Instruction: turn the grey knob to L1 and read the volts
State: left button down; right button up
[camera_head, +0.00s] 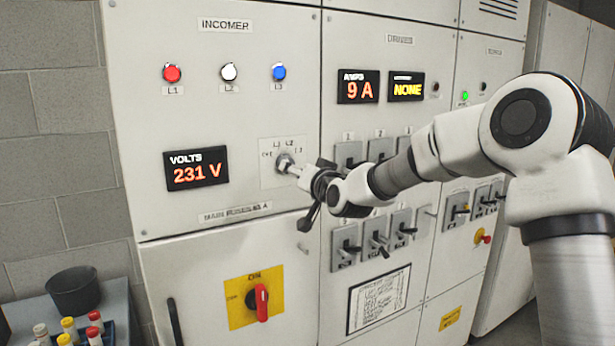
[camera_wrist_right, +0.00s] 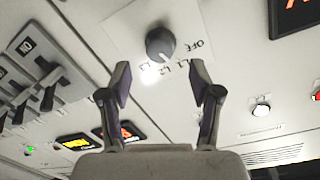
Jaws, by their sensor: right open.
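The grey knob (camera_head: 285,162) sits on a pale plate on the INCOMER panel, with markings around it. In the right wrist view the knob (camera_wrist_right: 160,43) is ahead of my right gripper (camera_wrist_right: 160,82), whose fingers are spread and apart from it. Its labels there run OFF, L1, L2, L3; its pale mark seems to face near L2, though this is small. In the head view my right gripper (camera_head: 306,187) is just right of and below the knob. The VOLTS display (camera_head: 196,168) reads 231 V. My left gripper is not in view.
Red L1 (camera_head: 172,73), white L2 (camera_head: 229,71) and blue L3 (camera_head: 279,71) lamps are above. A red handle (camera_head: 262,302) on a yellow plate is below. Several grey switches (camera_head: 345,246) are right of the knob. A black pot (camera_head: 74,290) stands lower left.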

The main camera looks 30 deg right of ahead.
jog(key=s, duration=0.6)
jog(key=shift+a, duration=0.3)
jog(key=shift+s+r, duration=0.1)
